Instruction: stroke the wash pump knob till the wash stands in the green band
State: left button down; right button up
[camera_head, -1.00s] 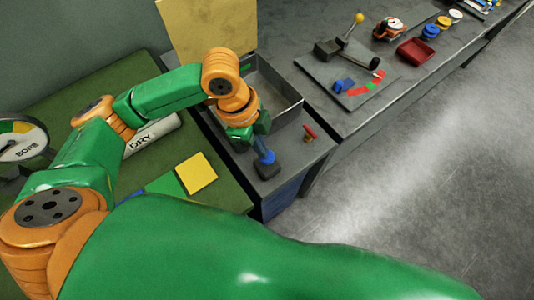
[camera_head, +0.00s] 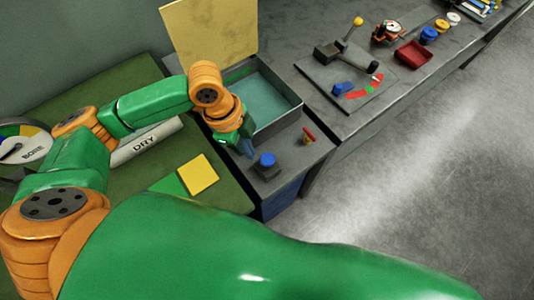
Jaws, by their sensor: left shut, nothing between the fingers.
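The wash pump knob (camera_head: 267,159) is a blue cap on a dark block at the front of the wash stand. The wash tank (camera_head: 297,104) is a grey open box behind it, holding a flat teal liquid, the wash (camera_head: 268,98). A green strip (camera_head: 239,74) shows on the inner far-left wall, just above the liquid; I cannot tell whether the surface reaches it. My left gripper (camera_head: 249,151) is shut and empty, just left of the knob and seemingly apart from it. My right gripper is not in view.
A small red-topped valve (camera_head: 309,135) stands right of the knob. A yellow panel (camera_head: 210,40) rises behind the tank. The left green bench holds a BORE dial (camera_head: 22,148), a DRY roll (camera_head: 145,142) and a yellow square (camera_head: 198,175). A grey bench with a lever plate (camera_head: 345,72) runs right.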

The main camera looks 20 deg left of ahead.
pick_arm(q)
jog(key=v, duration=0.7)
jog(key=shift+r, duration=0.1)
dwell(0.8)
